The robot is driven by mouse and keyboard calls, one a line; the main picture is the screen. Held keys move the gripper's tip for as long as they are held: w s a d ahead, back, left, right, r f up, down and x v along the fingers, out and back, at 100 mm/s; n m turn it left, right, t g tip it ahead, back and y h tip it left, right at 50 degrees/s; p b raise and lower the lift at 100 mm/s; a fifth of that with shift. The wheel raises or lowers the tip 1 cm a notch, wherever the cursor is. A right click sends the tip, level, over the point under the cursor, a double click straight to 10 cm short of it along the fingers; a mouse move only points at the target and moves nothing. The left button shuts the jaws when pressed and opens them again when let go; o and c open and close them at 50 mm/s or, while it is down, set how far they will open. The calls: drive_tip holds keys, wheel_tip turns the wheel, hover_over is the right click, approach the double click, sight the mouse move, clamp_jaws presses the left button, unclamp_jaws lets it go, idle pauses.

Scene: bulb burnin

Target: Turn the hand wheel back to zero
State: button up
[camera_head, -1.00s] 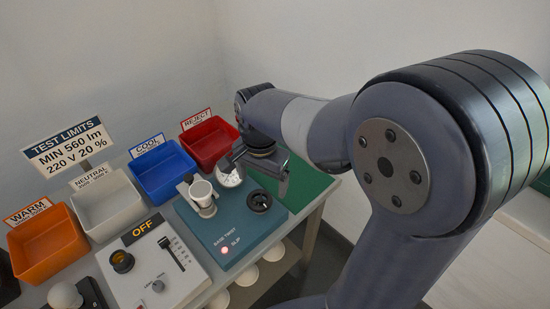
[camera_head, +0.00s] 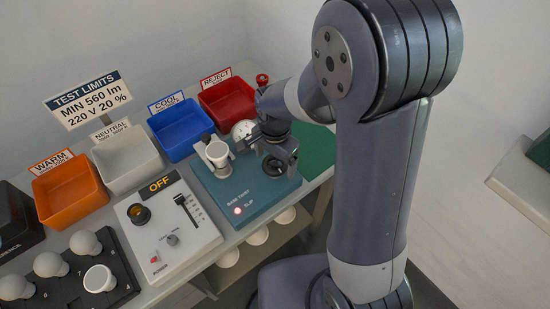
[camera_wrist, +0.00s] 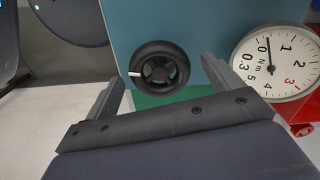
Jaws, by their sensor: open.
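The hand wheel (camera_head: 275,167) is a black ring on the teal base-twist box (camera_head: 228,190). In the wrist view the hand wheel (camera_wrist: 160,68) shows its spokes and a white mark at its left rim. My gripper (camera_head: 279,148) is open just above the wheel and partly covers it in the head view. In the wrist view my gripper (camera_wrist: 163,70) has one finger on each side of the wheel, with gaps showing. A round white Nm dial (camera_wrist: 273,65) is to the right, its needle near 0.
A red bin (camera_head: 228,101), blue bin (camera_head: 180,132) and grey bin (camera_head: 127,162) stand behind. A control panel (camera_head: 165,225) reading OFF and a bulb tray (camera_head: 75,275) are at left.

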drive_tip(key=c, duration=1)
drive_tip(key=shift+n, duration=0.3)
